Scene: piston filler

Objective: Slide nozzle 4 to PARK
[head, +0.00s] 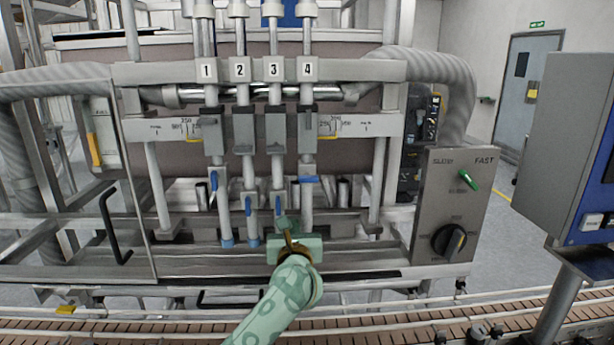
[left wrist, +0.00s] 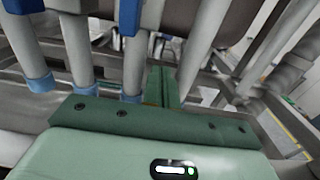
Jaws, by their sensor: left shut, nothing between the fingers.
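Nozzle 4 (head: 307,202) is the rightmost of the upright steel nozzles, below the plate marked 4 (head: 307,69). In the left wrist view the shut fingers (left wrist: 163,86) stand between two nozzle tubes, with nothing held; contact cannot be told. My right gripper is out of view.
Nozzles 1 (head: 220,205), 2 (head: 249,205) and 3 (head: 277,185) stand to the left. A control panel (head: 455,205) with a green switch and black knob is at right. Scales (head: 328,127) flank the crossbar, their print too small to read. A conveyor (head: 150,330) runs in front.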

